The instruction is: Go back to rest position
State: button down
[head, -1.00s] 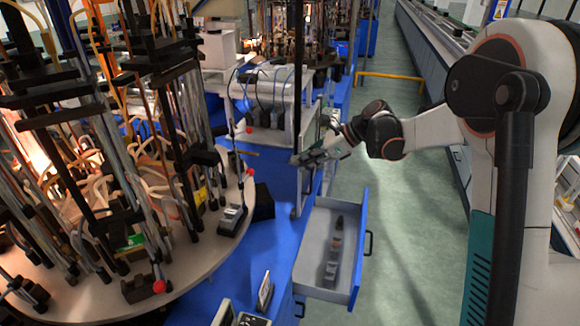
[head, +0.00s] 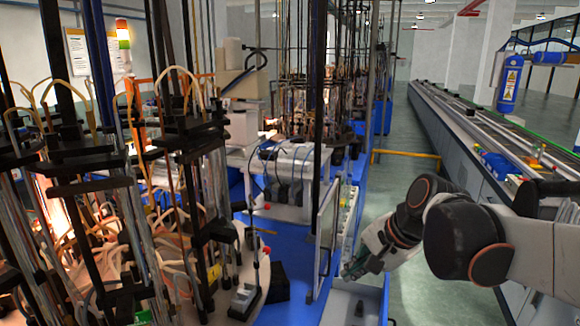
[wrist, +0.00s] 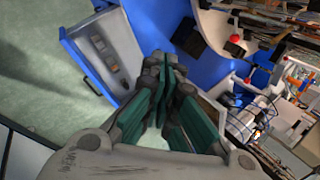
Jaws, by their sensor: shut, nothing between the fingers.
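My gripper (head: 360,265) hangs above the far end of an open drawer (head: 345,302) in the head view, at the lower middle. In the wrist view my gripper (wrist: 168,95) points at the blue cabinet, with its green-padded fingers together and nothing held. The open drawer (wrist: 88,72) lies to its left there, with a dark grey tool (wrist: 103,50) inside. The fingertips are small in the head view.
The round machine with hoses and rods (head: 150,200) fills the left. A clear panel in a frame (head: 326,235) stands just left of my gripper. A conveyor (head: 470,125) runs along the right. The green aisle floor (head: 425,290) is free.

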jog(key=s+d+f+n+t+h, duration=0.1)
jog(key=s+d+f+n+h, duration=0.1)
jog(key=s+n, duration=0.3)
jog(key=s+d+f+n+t+h+b, duration=0.1)
jog(key=s+d+n, duration=0.3)
jog(key=s, duration=0.7)
jog(key=shift+f+n+h, duration=0.6)
jog(key=shift+f+n, duration=0.2)
